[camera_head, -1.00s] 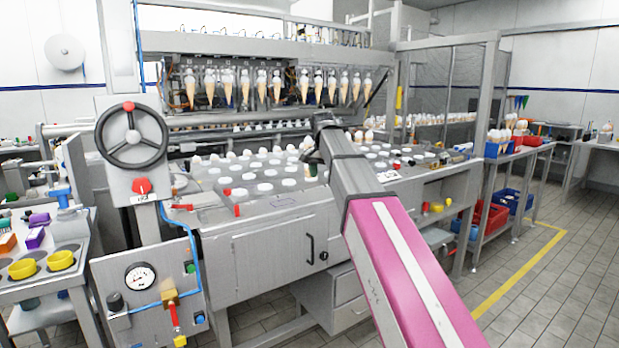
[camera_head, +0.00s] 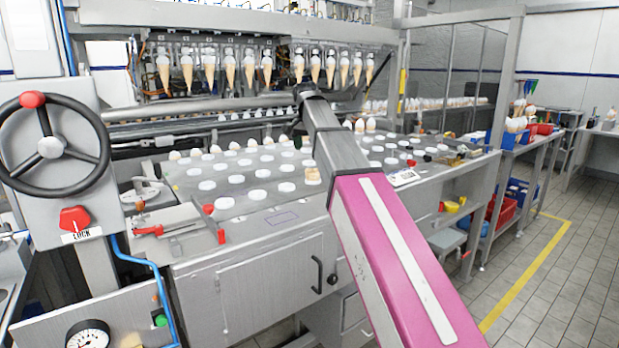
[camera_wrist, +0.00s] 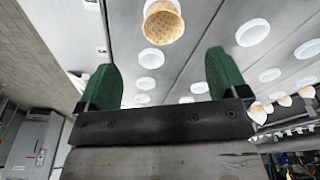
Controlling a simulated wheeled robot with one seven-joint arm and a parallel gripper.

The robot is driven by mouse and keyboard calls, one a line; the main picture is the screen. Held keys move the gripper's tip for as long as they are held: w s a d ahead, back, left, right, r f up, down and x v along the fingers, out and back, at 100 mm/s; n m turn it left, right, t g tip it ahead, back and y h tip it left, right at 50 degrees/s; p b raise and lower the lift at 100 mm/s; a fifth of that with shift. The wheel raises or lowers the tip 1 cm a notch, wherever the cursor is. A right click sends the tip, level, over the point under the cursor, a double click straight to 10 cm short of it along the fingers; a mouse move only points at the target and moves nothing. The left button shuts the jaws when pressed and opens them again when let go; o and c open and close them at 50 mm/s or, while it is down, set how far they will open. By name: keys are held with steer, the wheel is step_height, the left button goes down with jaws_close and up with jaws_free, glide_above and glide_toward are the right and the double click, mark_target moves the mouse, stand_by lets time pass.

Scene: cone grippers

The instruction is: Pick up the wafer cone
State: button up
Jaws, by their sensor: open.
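The wafer cone (camera_wrist: 163,22) is tan with a waffle pattern. It sits in a white-rimmed hole at the top of the wrist view, and I look onto its wide end. In the head view a small tan piece, which looks like the same cone (camera_head: 313,176), shows at the left edge of my arm. My gripper (camera_wrist: 164,80) is open with two green fingers spread wide. The cone is beyond the fingertips, roughly in line with the gap, and nothing is between the fingers. In the head view my arm hides most of the gripper.
The grey machine top (camera_head: 285,217) has rows of white round holders. Filled cones hang in a row (camera_head: 229,70) above its back. A handwheel (camera_head: 50,145) and red clamp (camera_head: 147,230) stand at left. Blue and red bins (camera_head: 505,208) are on the right, beside clear floor.

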mark_target(313, 170)
steer(key=f, duration=0.5)
steer(key=shift+w+d, duration=0.2)
steer(key=shift+w, duration=0.15)
steer(key=shift+w+d+f, duration=0.1)
steer(key=shift+w+f, duration=0.1)
steer(key=shift+f, duration=0.7)
steer(key=shift+w+d+f, duration=0.1)
steer(key=shift+w+f, duration=0.15)
steer(key=shift+f, duration=0.7)
steer(key=shift+w+d+f, duration=0.1)
steer(key=shift+w+f, duration=0.1)
steer(key=shift+f, duration=0.7)
steer(key=shift+c, duration=0.2)
steer(key=c, duration=0.7)
